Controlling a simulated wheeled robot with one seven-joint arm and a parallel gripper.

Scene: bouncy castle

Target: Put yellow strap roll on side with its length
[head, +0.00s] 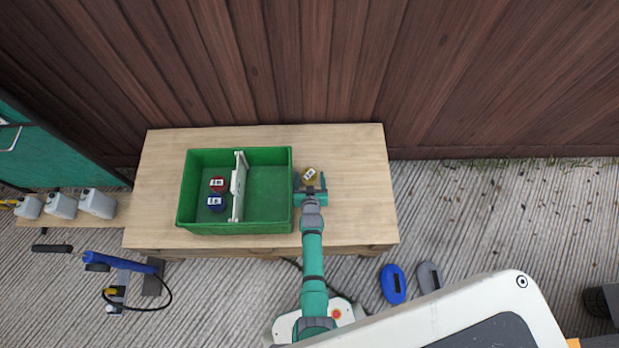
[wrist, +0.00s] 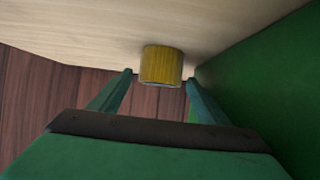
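The yellow strap roll (head: 309,174) sits on the wooden table just right of the green crate (head: 265,229); its white label is too small to read. In the wrist view the roll (wrist: 161,65) shows between and beyond the fingertips. My gripper (head: 311,187) is open and empty, close in front of the roll. A white divider (head: 239,187) splits the crate into left and right sides. A red roll (head: 217,184) and a blue roll (head: 216,203) with white labels lie in the left side. The right side is empty.
The crate's green wall (wrist: 270,85) stands close on the right in the wrist view. The table (head: 365,190) is clear to the right of the roll. A wooden wall (head: 330,60) rises behind the table. White canisters (head: 97,203) stand at the far left.

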